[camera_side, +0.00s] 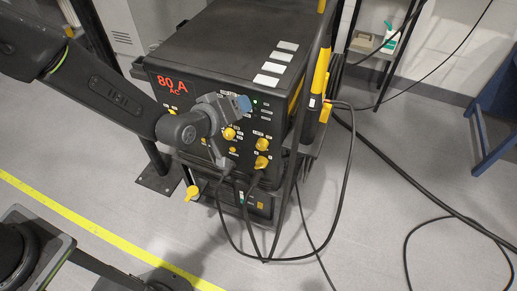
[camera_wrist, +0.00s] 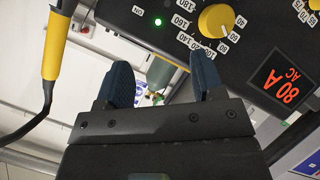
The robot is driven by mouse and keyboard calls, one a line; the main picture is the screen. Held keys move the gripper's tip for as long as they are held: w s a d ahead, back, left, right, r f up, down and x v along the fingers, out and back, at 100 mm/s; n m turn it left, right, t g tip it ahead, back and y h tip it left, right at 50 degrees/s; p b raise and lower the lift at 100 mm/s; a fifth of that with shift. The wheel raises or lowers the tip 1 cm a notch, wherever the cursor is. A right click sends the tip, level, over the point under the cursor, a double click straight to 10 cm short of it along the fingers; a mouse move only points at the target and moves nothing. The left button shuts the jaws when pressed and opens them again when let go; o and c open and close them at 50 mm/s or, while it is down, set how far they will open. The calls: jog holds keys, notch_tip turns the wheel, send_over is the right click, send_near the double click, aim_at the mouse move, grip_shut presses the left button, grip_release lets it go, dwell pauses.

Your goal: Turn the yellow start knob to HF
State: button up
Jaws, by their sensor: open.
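The black welding machine (camera_side: 215,50) has several yellow knobs on its front panel. One yellow knob (camera_side: 229,133) is just below my gripper, and two more (camera_side: 262,144) (camera_side: 261,162) are to the right. I cannot tell which is the start knob, and no HF label is readable. In the wrist view a round yellow knob (camera_wrist: 216,20) sits inside a numbered scale, beyond the right finger. My gripper (camera_side: 242,103) is in front of the panel's upper part. Its blue fingers are apart with nothing between them in the wrist view (camera_wrist: 163,72).
A yellow-handled torch (camera_wrist: 54,45) hangs beside the machine's right side in the side view (camera_side: 320,75). Black cables (camera_side: 347,170) loop from the machine's front and side over the floor. A green light (camera_wrist: 158,22) glows on the panel. A blue stand (camera_side: 490,120) is far right.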

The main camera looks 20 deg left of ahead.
jog(key=s+d+f+n+t, duration=0.1)
jog(key=s+d+f+t, duration=0.15)
jog(key=f, duration=0.85)
jog(key=t+y, duration=0.1)
jog(key=t, duration=0.2)
send_near(260, 147)
jog(key=w, duration=0.9)
jog(key=shift+d+r, duration=0.1)
jog(key=shift+d, duration=0.25)
jog(key=shift+c, duration=0.4)
jog(key=c, duration=0.9)
jog(key=shift+o, duration=0.2)
